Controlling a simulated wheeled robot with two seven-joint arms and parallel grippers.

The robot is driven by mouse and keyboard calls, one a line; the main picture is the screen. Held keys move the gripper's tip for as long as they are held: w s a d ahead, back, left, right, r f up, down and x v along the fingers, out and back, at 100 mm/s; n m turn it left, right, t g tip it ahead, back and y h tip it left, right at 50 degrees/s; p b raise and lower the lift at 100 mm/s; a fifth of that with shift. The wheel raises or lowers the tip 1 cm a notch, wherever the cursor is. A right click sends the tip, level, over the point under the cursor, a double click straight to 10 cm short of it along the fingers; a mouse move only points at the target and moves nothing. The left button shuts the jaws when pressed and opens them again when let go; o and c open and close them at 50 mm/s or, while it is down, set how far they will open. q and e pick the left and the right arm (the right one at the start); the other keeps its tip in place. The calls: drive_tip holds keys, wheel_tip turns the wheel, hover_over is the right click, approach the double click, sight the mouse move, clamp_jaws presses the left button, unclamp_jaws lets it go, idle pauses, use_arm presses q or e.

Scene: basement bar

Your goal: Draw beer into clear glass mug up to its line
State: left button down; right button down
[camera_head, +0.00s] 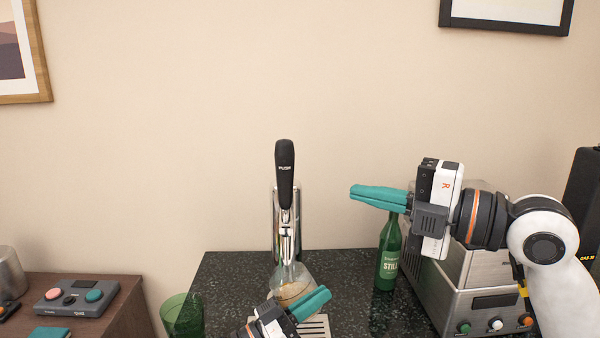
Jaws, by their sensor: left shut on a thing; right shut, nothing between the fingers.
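The beer tap (285,205) stands on the dark speckled counter, with a black handle (285,172) pointing up. The clear glass mug (292,282) is under the tap's spout, tilted, with some amber liquid showing in it. My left gripper (312,303) is shut on the mug and covers its lower part. The fill line cannot be made out. My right gripper (378,196) is shut and empty, in the air to the right of the tap handle, its teal fingers pointing left.
A green bottle (388,255) stands behind and below my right gripper. A metal machine with buttons (480,305) is at right. A drip tray (318,326) lies under the tap. A grey button box (77,297) sits on a brown cabinet.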

use_arm(q)
drive_tip(key=shift+r, duration=0.1)
use_arm(e)
approach(285, 174)
drive_tip(key=s+a+r, duration=0.1)
drive_tip(key=a, duration=0.4)
drive_tip(key=w, duration=0.2)
drive_tip(key=w+a, duration=0.1)
drive_tip(key=w, duration=0.1)
drive_tip(key=shift+r, duration=0.1)
